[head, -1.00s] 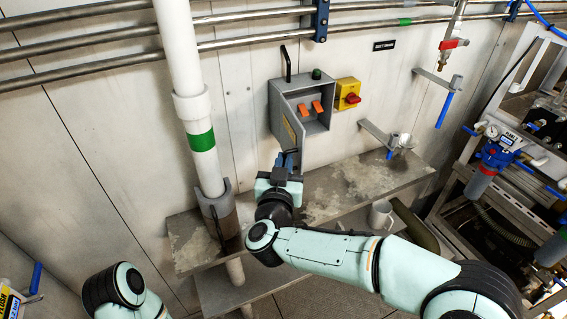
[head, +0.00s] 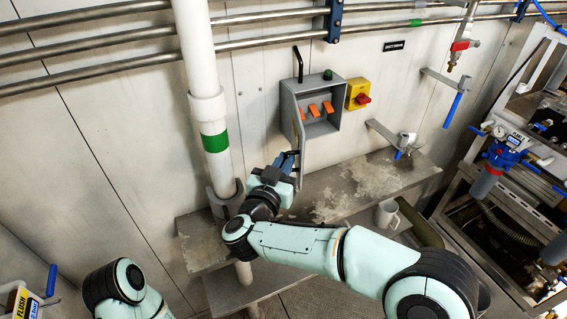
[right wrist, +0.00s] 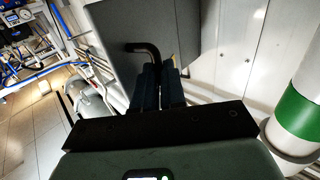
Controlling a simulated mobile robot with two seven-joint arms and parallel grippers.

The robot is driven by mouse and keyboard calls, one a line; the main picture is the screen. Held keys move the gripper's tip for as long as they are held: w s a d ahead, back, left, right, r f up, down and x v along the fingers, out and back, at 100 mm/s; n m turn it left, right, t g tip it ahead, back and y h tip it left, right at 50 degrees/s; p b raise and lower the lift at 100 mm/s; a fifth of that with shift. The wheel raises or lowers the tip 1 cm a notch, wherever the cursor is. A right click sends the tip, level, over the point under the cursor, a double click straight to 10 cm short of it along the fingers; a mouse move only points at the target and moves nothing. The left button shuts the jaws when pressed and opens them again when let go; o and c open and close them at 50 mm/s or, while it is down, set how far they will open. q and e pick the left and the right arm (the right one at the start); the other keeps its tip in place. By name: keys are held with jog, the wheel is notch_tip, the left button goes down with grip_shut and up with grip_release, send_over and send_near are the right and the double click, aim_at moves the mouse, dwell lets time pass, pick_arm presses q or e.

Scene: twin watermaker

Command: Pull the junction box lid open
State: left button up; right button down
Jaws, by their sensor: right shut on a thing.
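The grey junction box (head: 338,118) is on the wall in the head view, with orange switches (head: 314,110) showing inside. Its lid (head: 298,128) stands swung open on the left side, seen nearly edge-on. My right gripper (head: 291,158) is at the lid's lower end. In the right wrist view the gripper's dark fingers (right wrist: 158,86) are shut at a black bent handle (right wrist: 146,48) in front of a grey panel (right wrist: 185,40). The exact grip is partly hidden by the fingers. My left gripper is out of view; only part of that arm shows.
A yellow box with a red knob (head: 359,95) sits right of the junction box. A white pipe with a green band (head: 214,142) stands to the left, close to my right arm. A worn shelf (head: 345,188) runs below, with a mug (head: 386,214) under it.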

jog(key=shift+w+d+r, duration=0.15)
jog(key=shift+d+r, duration=0.1)
jog(key=shift+r, duration=0.05)
jog(key=c, duration=1.4)
grip_release()
jog(key=shift+c, duration=0.2)
jog(key=shift+o, duration=1.2)
jog(key=shift+w+f, duration=0.1)
jog(key=shift+w, duration=0.05)
jog(key=shift+w+f, duration=0.1)
jog(key=shift+f, duration=0.05)
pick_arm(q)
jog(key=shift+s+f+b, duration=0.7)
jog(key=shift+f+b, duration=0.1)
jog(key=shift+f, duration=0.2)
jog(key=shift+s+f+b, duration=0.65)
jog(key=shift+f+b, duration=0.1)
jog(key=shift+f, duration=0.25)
pick_arm(e)
jog(key=v, duration=1.3)
jog(key=shift+s, duration=0.25)
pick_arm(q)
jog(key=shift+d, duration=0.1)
pick_arm(e)
jog(key=shift+a, duration=0.1)
